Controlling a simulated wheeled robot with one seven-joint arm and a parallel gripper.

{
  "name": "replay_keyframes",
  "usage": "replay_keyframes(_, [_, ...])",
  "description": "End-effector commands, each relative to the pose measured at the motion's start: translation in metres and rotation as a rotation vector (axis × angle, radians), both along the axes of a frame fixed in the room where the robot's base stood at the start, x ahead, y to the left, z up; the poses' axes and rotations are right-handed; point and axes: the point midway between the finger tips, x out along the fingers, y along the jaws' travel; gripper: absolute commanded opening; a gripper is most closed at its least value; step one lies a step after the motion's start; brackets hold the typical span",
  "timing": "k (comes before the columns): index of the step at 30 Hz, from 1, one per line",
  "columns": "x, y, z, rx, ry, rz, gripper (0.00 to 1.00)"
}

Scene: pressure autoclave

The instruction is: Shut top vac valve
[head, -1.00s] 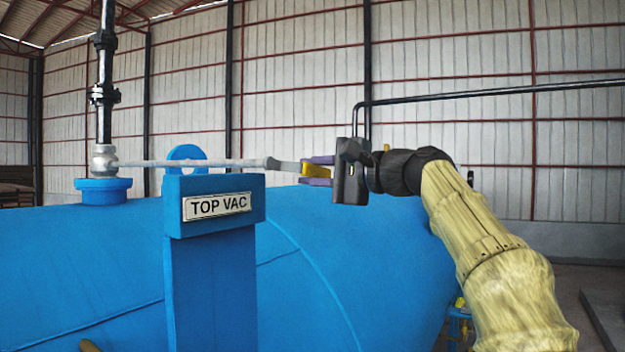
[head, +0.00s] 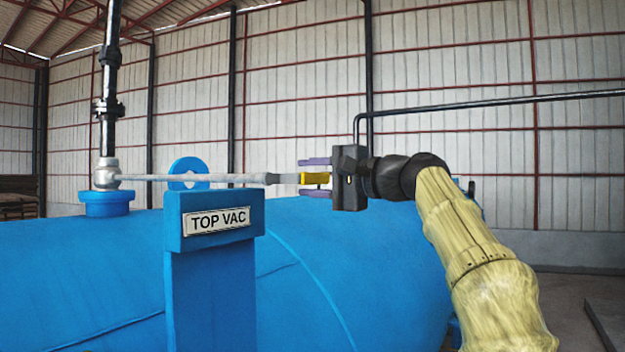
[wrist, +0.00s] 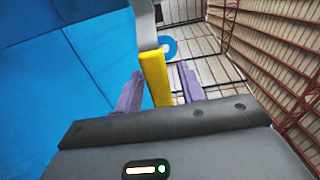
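The top vac valve (head: 106,173) is a silver body at the foot of a black vertical pipe, on a blue flange of the vessel. Its long grey lever (head: 215,178) runs right, nearly level and across the pipe, to a yellow grip (head: 315,178). My gripper (head: 314,177) is open, its purple fingers above and below the yellow grip with gaps showing. In the wrist view the yellow grip (wrist: 155,78) stands between the two fingers (wrist: 160,88), nearer the left one. A sign (head: 217,220) reads TOP VAC.
The blue vessel (head: 330,260) fills the space below the lever. A blue post (head: 210,290) carries the sign, and a blue lifting ring (head: 188,172) stands close to the lever. A black pipe (head: 480,104) runs along the back wall.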

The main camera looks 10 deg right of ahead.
Motion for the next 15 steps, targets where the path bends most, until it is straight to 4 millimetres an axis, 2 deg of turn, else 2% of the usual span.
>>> replay_keyframes(10, [-0.001,-0.001,-0.001,0.003,0.003,0.002,0.44])
replay_keyframes(15, [-0.009,-0.012,-0.002,0.002,0.001,-0.001,0.44])
